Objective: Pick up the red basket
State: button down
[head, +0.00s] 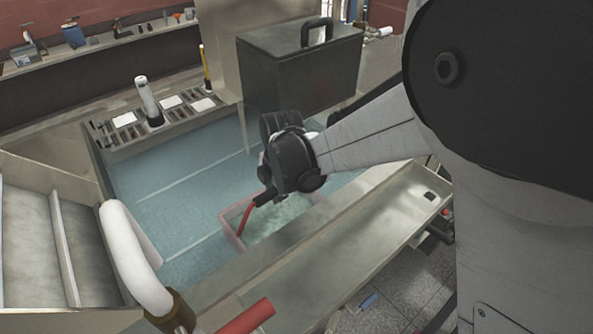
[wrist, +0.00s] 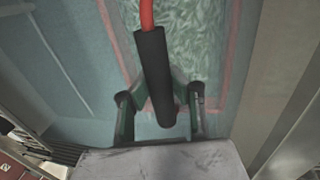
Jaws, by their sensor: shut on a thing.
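The red basket (head: 246,218) is in the teal-floored vat (head: 165,205), close to its near wall. Its pinkish rim shows faintly, with pale green, textured contents inside. A red handle rod rises from it to a black grip. In the wrist view, the black grip (wrist: 153,75) lies between the fingers of my gripper (wrist: 160,98), with the red rod (wrist: 147,14) leading away at the top. My gripper is shut on this grip; it also shows in the head view (head: 265,197), above the basket. My wrist hides part of the basket. I cannot tell whether the basket touches the vat floor.
A metal box with a black handle (head: 300,65) stands behind the vat. A white handheld device (head: 149,100) and small trays sit on the back ledge. A white curved pipe (head: 135,258) is at the left. A metal ledge (head: 345,235) runs along the near side.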

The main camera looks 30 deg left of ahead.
notch_tip(320, 180, up, 31)
jog(key=p, duration=1.4)
jog(key=shift+s, duration=0.2)
dwell(0.7)
jog(key=shift+f, duration=0.15)
dwell(4.3)
